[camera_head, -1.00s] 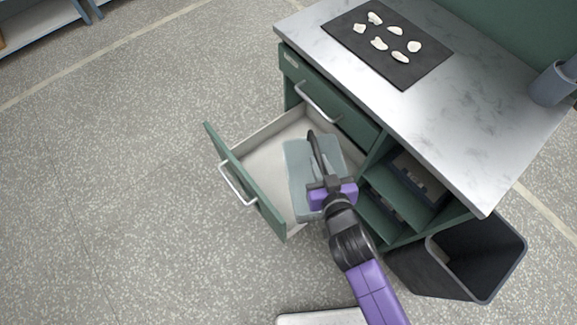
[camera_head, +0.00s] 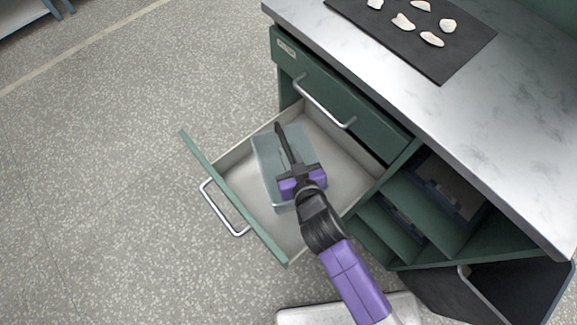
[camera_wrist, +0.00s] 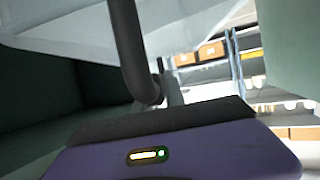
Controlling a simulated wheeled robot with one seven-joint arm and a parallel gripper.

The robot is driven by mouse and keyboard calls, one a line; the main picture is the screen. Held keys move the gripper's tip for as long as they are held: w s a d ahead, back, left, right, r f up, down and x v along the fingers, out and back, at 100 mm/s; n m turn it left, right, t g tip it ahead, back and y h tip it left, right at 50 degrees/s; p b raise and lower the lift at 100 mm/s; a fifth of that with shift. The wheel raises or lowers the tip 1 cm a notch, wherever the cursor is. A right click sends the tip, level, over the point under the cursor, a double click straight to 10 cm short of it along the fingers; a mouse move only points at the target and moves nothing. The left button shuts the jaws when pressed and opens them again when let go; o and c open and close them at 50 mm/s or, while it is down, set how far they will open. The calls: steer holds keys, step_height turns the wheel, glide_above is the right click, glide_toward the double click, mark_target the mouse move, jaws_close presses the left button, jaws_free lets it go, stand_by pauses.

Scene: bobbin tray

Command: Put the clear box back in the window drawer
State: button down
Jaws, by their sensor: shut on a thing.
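The clear box (camera_head: 264,170) is a pale, see-through blue-grey container. My gripper (camera_head: 287,150) is shut on it from above and holds it within the outline of the open drawer (camera_head: 345,175). The drawer has a pale interior, a green front and a metal handle (camera_head: 222,210). The box lies toward the drawer's front left part; I cannot tell whether it touches the drawer floor. In the wrist view a pale see-through surface of the box (camera_wrist: 75,35) fills the upper left, beside a dark finger of my gripper. My gripper hides part of the box.
A shut green drawer (camera_head: 350,110) with a metal handle sits above the open one. The marble-look worktop (camera_head: 500,120) bears a dark mat (camera_head: 455,58) with several white pieces. Open shelves (camera_head: 415,215) and a dark bin (camera_head: 520,290) stand at the right. Floor at left is clear.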

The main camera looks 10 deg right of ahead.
steer(key=shift+f+b, duration=0.9)
steer(key=shift+f, duration=1.75)
steer(key=shift+f, duration=0.15)
steer(key=c, duration=1.4)
jaws_free()
steer(key=p+v, duration=0.1)
steer(key=v, duration=1.1)
steer(key=shift+p, duration=0.35)
steer(key=shift+s+d, duration=0.1)
